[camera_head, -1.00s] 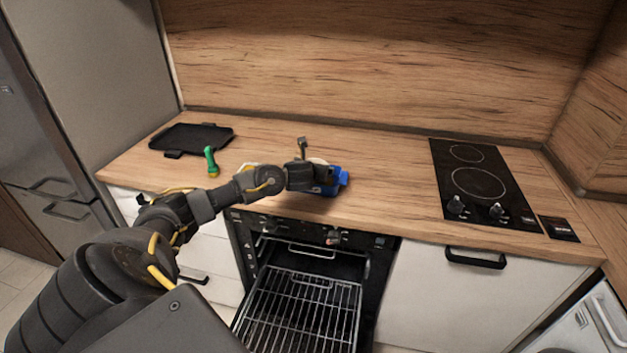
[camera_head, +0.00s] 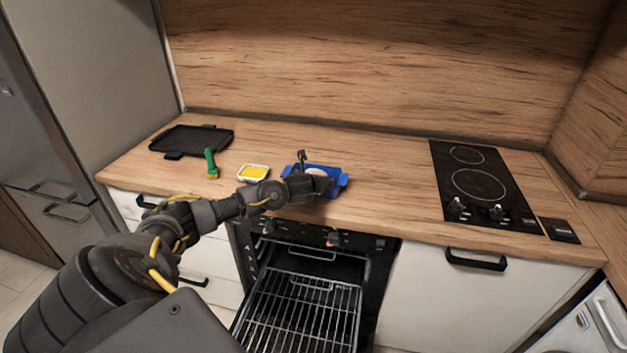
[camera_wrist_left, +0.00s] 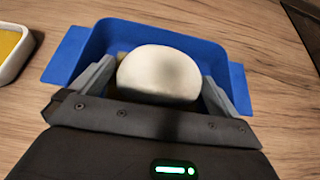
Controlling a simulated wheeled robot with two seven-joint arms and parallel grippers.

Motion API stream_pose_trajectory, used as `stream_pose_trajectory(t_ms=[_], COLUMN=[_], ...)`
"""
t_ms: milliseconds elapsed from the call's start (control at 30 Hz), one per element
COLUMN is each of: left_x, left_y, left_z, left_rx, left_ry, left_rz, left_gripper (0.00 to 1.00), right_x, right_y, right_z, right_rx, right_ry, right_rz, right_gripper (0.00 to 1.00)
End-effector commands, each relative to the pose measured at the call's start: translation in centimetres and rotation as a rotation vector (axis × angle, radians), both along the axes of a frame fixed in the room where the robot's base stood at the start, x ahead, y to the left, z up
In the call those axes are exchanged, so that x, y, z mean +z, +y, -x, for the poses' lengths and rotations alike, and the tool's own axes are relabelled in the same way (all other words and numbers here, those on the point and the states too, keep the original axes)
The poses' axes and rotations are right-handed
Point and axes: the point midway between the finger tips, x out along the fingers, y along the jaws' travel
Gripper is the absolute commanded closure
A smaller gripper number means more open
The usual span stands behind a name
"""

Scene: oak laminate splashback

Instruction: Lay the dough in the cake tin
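The dough (camera_wrist_left: 158,72) is a smooth off-white ball. My left gripper (camera_wrist_left: 158,80) has one finger against each side of it and is shut on it. The cake tin (camera_wrist_left: 85,45) is blue and rectangular with end tabs, and the dough is over its inside. Whether the dough touches the tin's floor is hidden. In the head view the left gripper (camera_head: 318,183) is at the tin (camera_head: 342,180), with the dough (camera_head: 316,171) partly showing behind it. My right gripper is not in view.
A white dish with yellow contents (camera_head: 253,173) stands left of the tin. The counter right of the tin is clear up to the hob (camera_head: 478,182).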

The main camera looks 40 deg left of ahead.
Motion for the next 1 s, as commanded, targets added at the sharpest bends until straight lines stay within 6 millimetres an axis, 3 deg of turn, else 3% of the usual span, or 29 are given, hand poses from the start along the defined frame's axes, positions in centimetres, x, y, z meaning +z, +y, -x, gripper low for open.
stream_pose_trajectory(t_ms=[267, 700, 1000], left_x=[0.6, 4.8, 6.0], left_y=[-0.3, -4.0, -5.1], left_z=[0.6, 7.2, 9.2], left_rx=[-0.001, -0.003, 0.000], left_ry=[0.001, 0.000, 0.000], left_rz=[-0.002, -0.002, 0.000], left_gripper=[0.00, 0.00, 0.00], right_x=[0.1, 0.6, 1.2], right_y=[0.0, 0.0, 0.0], right_z=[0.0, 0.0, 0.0], right_rx=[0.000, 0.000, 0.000], right_ry=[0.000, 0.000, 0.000], right_rz=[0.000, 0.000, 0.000], right_gripper=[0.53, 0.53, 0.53])
